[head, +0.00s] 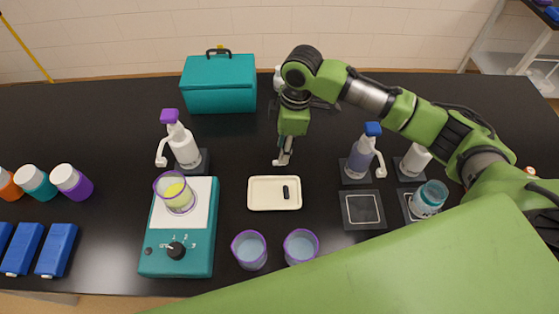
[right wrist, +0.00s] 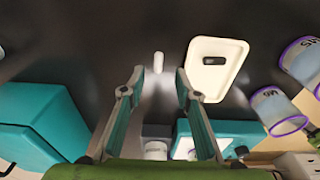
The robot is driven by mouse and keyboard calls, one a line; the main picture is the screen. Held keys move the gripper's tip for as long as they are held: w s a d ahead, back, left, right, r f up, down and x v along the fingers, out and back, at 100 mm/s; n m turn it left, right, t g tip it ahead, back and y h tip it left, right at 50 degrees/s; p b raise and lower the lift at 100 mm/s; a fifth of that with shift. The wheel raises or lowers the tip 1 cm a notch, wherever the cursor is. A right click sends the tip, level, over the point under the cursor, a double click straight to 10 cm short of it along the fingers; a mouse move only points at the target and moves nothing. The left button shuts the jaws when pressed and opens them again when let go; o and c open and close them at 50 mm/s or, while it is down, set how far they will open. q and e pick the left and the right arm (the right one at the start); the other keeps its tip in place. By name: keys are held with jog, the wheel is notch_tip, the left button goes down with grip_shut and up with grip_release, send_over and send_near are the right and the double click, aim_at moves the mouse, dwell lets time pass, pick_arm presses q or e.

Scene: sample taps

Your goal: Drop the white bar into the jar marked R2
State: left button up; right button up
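The white bar (right wrist: 158,62) lies on the black bench, just beyond and between the fingertips of my right gripper (right wrist: 159,76). The gripper is open with nothing between its pads. In the head view my right gripper (head: 285,150) points down behind the cream tray, and I cannot clearly separate the bar from its tips. Two purple-rimmed jars, a left one (head: 249,250) and a right one (head: 301,246), stand at the front. A teal-rimmed jar (head: 428,198) stands at the right. I cannot read R2 on any jar. My left gripper is not in view.
The cream tray (head: 260,203) holds a black bar (head: 286,192). A teal stirrer plate (head: 155,255) carries a jar with yellow liquid (head: 178,193). Pump bottles stand left (head: 184,150) and right (head: 361,157). A teal case (head: 220,85) is at the back. An empty square pad (head: 363,209) lies right.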

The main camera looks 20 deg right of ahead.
jog(key=f, duration=0.1)
jog(key=f+p, duration=0.1)
jog(key=f, duration=0.2)
jog(key=shift+w+a+f+p, duration=0.2)
jog(key=shift+a+p, duration=0.1)
jog(key=shift+a, duration=0.05)
jog(key=shift+f, duration=0.4)
grip_shut()
